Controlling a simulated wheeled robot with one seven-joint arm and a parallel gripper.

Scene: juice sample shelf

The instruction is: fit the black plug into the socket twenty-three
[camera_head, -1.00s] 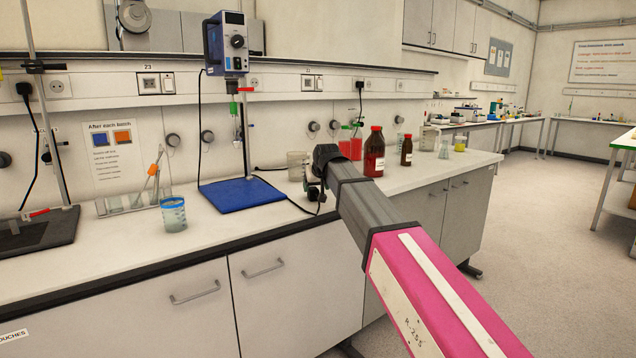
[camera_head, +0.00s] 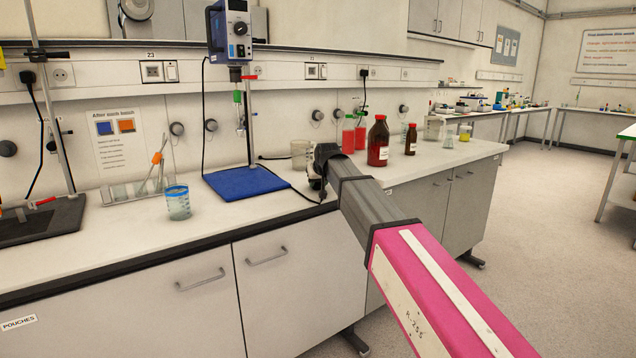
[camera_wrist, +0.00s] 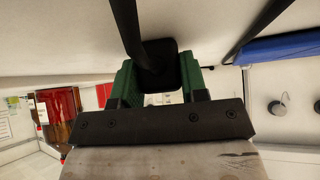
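My gripper (camera_head: 318,172) is above the bench, right of the blue stand base. In the wrist view, my gripper (camera_wrist: 160,82) has its two green fingers on either side of the black plug (camera_wrist: 160,68), shut on it. The plug's cable runs off past the top of that view. In the head view my gripper hides most or all of the plug.
The stirrer stand (camera_head: 250,183) with its blue base is between my gripper and the socket. A blue-rimmed beaker (camera_head: 177,202) and a tube rack (camera_head: 128,194) are further left. Red-brown bottles (camera_head: 378,142) stand at right. The bench's front middle is clear.

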